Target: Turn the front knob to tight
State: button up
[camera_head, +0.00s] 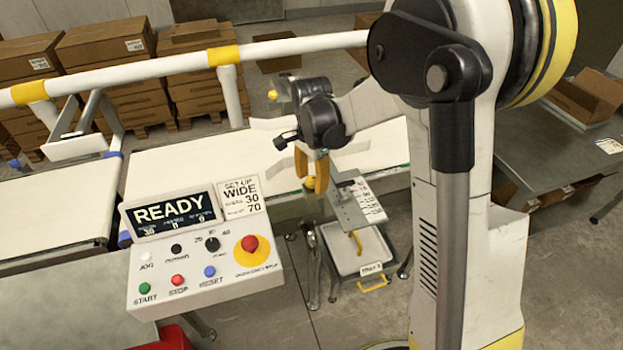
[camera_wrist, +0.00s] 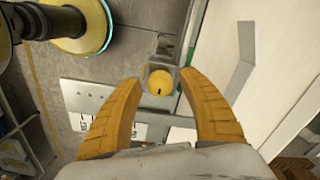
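A round yellow knob (camera_head: 309,183) sits at the near side of the belt, just below my gripper (camera_head: 311,171) in the head view. In the wrist view the knob (camera_wrist: 160,83) shows a small dark mark and lies between the two orange fingertips (camera_wrist: 160,79). My gripper is open, with a visible gap between each finger and the knob. I cannot tell how far the fingertips are above it. A grey plate with a printed scale (camera_head: 352,210) is beside the knob; its print is too small to read. Another yellow knob (camera_head: 272,94) is at the far side.
A control panel (camera_head: 205,280) with a READY screen (camera_head: 172,213) and a "SET-UP WIDE 30 70" card (camera_head: 241,197) stands at the near left. The white belt (camera_head: 170,170) runs behind it. A white tray (camera_head: 350,253) is below the plate. A white rail (camera_head: 150,68) crosses behind.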

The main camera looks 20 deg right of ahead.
aim_at(312, 180)
notch_tip(312, 180, up, 12)
dwell(0.7)
jog(key=s+r+n+t, duration=0.2)
jog(key=s+n+t, duration=0.5)
jog(key=s+n, duration=0.6)
jog(key=shift+s+r+n, duration=0.3)
jog(key=shift+s+r, duration=0.05)
jog(key=shift+s, duration=3.2)
